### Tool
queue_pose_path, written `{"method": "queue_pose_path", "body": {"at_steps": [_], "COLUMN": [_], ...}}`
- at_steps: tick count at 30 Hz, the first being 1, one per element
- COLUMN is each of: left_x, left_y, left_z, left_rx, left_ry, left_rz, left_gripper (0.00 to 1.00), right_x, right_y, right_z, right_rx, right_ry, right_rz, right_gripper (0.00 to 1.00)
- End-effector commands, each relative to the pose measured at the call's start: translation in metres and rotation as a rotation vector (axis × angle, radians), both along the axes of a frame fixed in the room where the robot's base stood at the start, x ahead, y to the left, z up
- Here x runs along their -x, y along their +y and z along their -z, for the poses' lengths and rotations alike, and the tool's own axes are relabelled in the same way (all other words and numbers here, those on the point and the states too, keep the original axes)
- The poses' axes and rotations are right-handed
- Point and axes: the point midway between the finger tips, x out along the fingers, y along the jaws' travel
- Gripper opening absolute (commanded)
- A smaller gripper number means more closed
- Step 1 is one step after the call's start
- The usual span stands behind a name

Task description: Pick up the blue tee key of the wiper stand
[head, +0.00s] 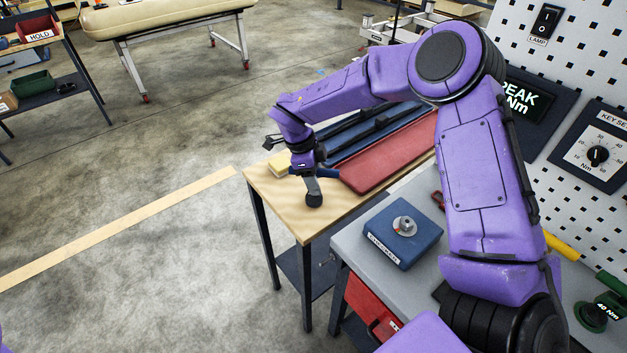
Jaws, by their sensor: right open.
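My right arm reaches across the view to the wooden-topped table. My right gripper (308,185) points down over the table's near left part and is open. A short blue bar (327,173), which looks like the handle of the blue tee key, shows just right of the gripper. The gripper hides part of it, so I cannot tell whether they touch. Long dark wiper-like pieces (372,128) lie on a blue tray behind it. My left gripper is not in view.
A red tray (390,155) lies right of the gripper on the wooden table (270,200). A blue box with a metal knob (392,240) stands on the grey bench (363,268). A perforated panel rises at right.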

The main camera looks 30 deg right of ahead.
Motion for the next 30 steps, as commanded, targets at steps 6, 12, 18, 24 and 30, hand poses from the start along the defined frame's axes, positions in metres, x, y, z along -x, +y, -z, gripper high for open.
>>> {"method": "queue_pose_path", "body": {"at_steps": [6, 12, 18, 24, 30], "left_x": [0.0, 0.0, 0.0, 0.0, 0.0], "left_y": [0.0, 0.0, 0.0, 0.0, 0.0], "left_z": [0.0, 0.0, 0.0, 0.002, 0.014], "left_rx": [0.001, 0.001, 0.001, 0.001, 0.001], "left_ry": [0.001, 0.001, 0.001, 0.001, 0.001], "left_rz": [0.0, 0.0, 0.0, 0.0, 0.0], "left_gripper": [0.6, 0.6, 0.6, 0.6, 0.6], "right_x": [0.0, 0.0, 0.0, 0.0, 0.007], "right_y": [-0.001, -0.001, -0.001, -0.001, 0.009], "right_z": [0.002, 0.002, 0.001, -0.007, -0.041], "right_rx": [-0.001, -0.001, 0.0, -0.001, -0.002], "right_ry": [-0.001, -0.001, -0.002, -0.003, -0.007], "right_rz": [0.001, 0.001, 0.002, 0.004, -0.001], "right_gripper": [0.53, 0.0, 0.0, 0.0, 0.0]}}
